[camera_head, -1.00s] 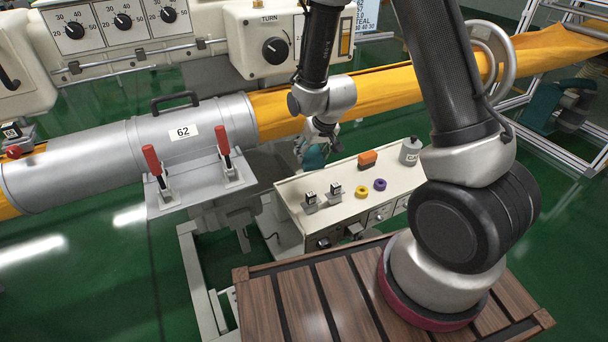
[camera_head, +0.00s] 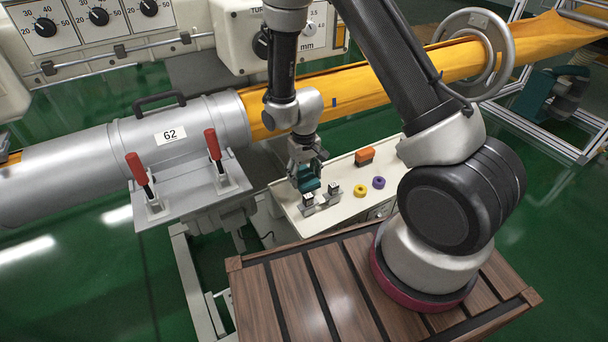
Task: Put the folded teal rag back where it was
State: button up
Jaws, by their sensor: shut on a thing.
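The folded teal rag (camera_head: 309,183) is between the fingers of my gripper (camera_head: 306,172). My gripper points down and is shut on the rag, over the left part of the cream bench top (camera_head: 343,211). The rag is low, close behind two small dark-and-silver blocks (camera_head: 320,199). I cannot tell whether it touches the bench top. My fingers and wrist hide part of it.
An orange block (camera_head: 364,155), a yellow ring (camera_head: 360,190) and a purple ring (camera_head: 379,182) stand to the right on the bench. The silver tube (camera_head: 190,135) with red-handled clamps (camera_head: 213,146) is at left. Yellow felt (camera_head: 405,83) runs behind my arm.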

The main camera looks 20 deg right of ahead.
jog(key=shift+f, duration=0.35)
jog(key=shift+f, duration=0.35)
jog(key=o, duration=1)
notch_tip(320, 180, up, 13)
notch_tip(320, 180, up, 13)
jog(key=t, duration=0.1)
send_over(304, 176)
jog(key=s+d, duration=0.2)
jog(key=d, duration=0.3)
jog(key=s+d+r+t, duration=0.1)
jog(key=s+d+r, duration=0.2)
jog(key=s+r, duration=0.2)
jog(key=s+d+r+m+t, duration=0.1)
jog(key=s+d+r, duration=0.2)
jog(key=s+r, duration=0.2)
jog(key=s+d+r+m+t, duration=0.1)
jog(key=s+d+r, duration=0.3)
jog(key=s, duration=0.6)
jog(key=shift+r, duration=0.7)
